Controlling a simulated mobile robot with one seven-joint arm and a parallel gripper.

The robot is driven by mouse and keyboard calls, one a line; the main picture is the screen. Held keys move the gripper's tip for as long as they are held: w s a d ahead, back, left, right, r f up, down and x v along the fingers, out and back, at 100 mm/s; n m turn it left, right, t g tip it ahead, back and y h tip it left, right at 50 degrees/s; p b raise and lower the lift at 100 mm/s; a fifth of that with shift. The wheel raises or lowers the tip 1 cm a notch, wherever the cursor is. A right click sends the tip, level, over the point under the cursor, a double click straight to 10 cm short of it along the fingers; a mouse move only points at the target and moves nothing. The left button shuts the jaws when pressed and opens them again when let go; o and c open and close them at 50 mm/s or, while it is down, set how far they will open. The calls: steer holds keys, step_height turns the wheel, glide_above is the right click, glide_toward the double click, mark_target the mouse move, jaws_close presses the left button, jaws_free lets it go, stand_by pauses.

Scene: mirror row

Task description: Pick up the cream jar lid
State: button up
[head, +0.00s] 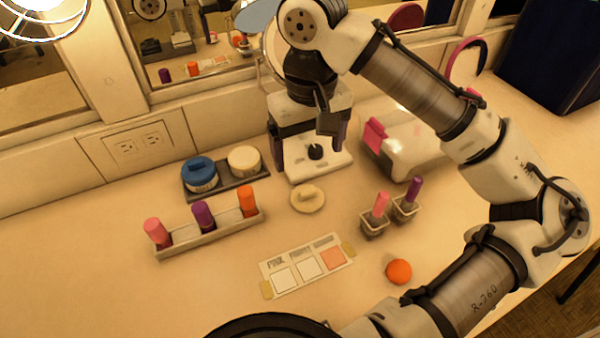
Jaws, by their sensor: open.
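A cream jar (244,160) stands in a dark tray (228,185), beside a blue-lidded jar (199,174).
A white base (322,168) with a black knob shows between my fingers. A rack (210,234) holds pink, purple and orange bottles. Two small holders (374,226) carry pink and purple sticks. A label card (307,267) and an orange ball (399,271) lie in front. Mirrors line the wall.

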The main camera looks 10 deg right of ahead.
glide_above(307, 189)
steer(key=f, duration=0.4)
steer(key=s+f, duration=0.1)
steer(key=f, duration=0.1)
steer(key=shift+f+b, duration=0.25)
steer(key=shift+b, duration=0.05)
steer(key=shift+w+f, duration=0.25)
steer(key=shift+f, duration=1.15)
steer(key=shift+w+f, duration=0.2)
steer(key=shift+f, duration=1.15)
steer(key=shift+c, duration=0.3)
steer(key=c, duration=1)
